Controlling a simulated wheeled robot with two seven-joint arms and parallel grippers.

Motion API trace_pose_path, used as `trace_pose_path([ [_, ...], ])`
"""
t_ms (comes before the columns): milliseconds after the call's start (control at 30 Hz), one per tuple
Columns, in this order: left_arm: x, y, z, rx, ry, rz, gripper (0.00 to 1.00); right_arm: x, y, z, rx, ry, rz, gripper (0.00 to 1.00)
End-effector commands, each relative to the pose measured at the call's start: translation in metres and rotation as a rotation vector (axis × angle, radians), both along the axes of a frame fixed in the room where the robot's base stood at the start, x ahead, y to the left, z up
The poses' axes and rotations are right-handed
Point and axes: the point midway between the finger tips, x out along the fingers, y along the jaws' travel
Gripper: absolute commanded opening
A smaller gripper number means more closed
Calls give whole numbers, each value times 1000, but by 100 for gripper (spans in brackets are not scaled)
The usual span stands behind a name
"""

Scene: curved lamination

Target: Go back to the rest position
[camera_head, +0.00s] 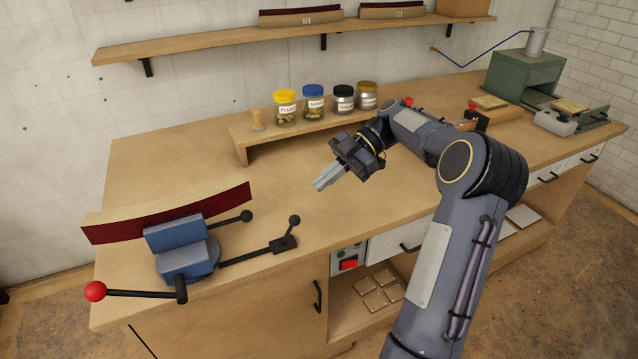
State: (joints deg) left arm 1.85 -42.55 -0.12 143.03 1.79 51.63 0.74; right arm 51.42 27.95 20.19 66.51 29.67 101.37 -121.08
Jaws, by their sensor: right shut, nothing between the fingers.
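My right gripper (327,179) is above the middle of the wooden workbench (290,210), in front of the small raised shelf with jars. Its fingers are shut with nothing between them and point to the lower left. My right arm comes in from the lower right and bends at the elbow over the bench. My left gripper is not in view.
A blue vise (184,250) holds a curved dark red and wood strip (170,212) at the left. Its red-knobbed handle (95,291) sticks out. Jars (313,103) stand on a low riser (240,135). A green machine (524,75) stands at the back right.

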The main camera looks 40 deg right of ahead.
Motion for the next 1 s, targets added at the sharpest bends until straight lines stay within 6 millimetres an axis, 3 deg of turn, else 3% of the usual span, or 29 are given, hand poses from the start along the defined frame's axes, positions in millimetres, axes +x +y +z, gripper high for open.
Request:
trace_pose_path([
  [467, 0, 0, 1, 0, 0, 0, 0, 0, 3, 2, -5, 8, -3, 0],
  [567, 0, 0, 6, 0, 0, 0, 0, -4, 20, 13, -42, 78, -28, 0],
  [633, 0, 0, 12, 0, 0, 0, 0, -12, 43, 26, -98, 178, -84, 0],
  [800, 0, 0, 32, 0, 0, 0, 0, -59, 110, 55, -280, 477, -380, 0],
  [1000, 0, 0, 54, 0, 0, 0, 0, -138, 157, 59, -323, 689, -874, 0],
])
